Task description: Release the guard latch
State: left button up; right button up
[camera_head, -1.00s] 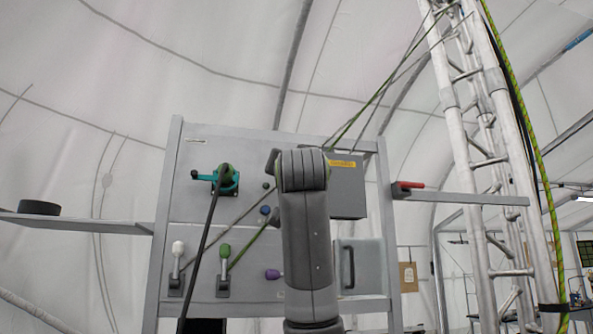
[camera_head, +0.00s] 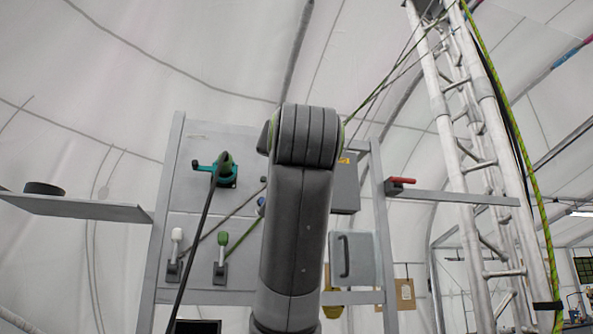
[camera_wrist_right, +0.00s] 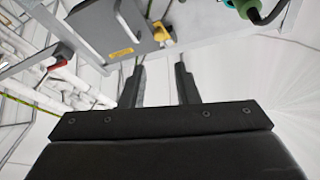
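A grey box (camera_head: 345,185) with a yellow label is on the upright panel, mostly behind my right arm in the head view. In the right wrist view, the box (camera_wrist_right: 95,30) shows upside down with its label. A yellow knob-like part (camera_wrist_right: 160,32) sits beside a grey bracket at the box's edge; I cannot tell for certain which part is the guard latch. My right gripper (camera_wrist_right: 160,66) is open and empty, its fingertips apart from the box and the yellow part. In the head view my arm hides this gripper. My left gripper is not in view.
The panel holds a teal cleat (camera_head: 226,171) with a dark rope, a white-topped lever (camera_head: 176,245), a green-topped lever (camera_head: 222,250) and a door with a handle (camera_head: 354,260). A red handle (camera_head: 401,181) is on the right. A lattice tower (camera_head: 470,130) stands beyond.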

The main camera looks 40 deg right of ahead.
jog(key=v, duration=0.3)
jog(key=shift+s+b, duration=0.1)
jog(key=shift+b, duration=0.3)
